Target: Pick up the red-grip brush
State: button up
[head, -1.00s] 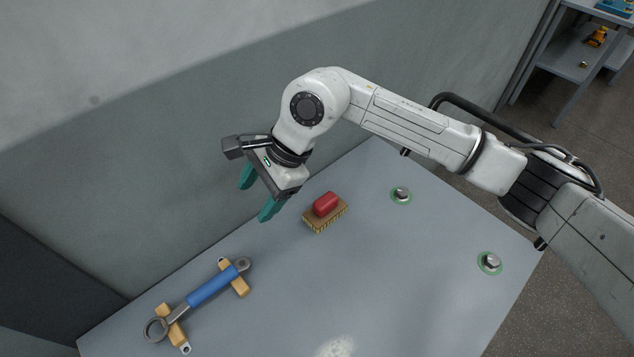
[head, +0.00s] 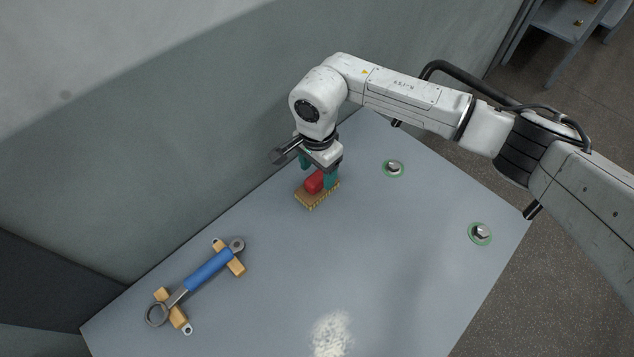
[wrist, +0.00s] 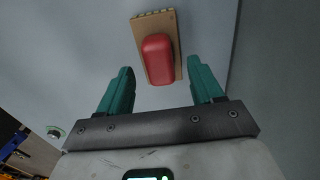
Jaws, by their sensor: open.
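The brush (head: 308,198) has a tan block with bristles and a red grip (head: 314,182) on top. It lies on the grey table near the wall side. My gripper (head: 317,176) is over the brush in the head view, and its teal fingers hide part of the red grip. In the wrist view my gripper (wrist: 160,90) is open, with a finger on each side of the near end of the red grip (wrist: 158,58). The tan block (wrist: 155,20) extends beyond the fingertips. I cannot tell whether a finger touches the grip.
A blue-handled wrench (head: 209,270) rests on wooden blocks at the left of the table (head: 400,270). White powder (head: 331,334) lies near the front. Two metal pieces on green rings (head: 393,168) (head: 480,233) are at the right. The wall (head: 180,130) runs close behind the brush.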

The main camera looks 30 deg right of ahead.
aim_at(317, 176)
jog(key=shift+f, duration=1.75)
jog(key=shift+a, duration=0.1)
jog(key=shift+c, duration=0.5)
jog(key=c, duration=0.6)
jog(key=shift+r, duration=0.15)
jog(key=shift+c, duration=0.2)
jog(key=shift+r, duration=0.55)
jog(key=s+a+r+b, duration=0.3)
jog(key=s+r, duration=0.8)
jog(key=s, duration=0.2)
jog(key=shift+s+r, duration=0.35)
jog(key=shift+s, duration=0.05)
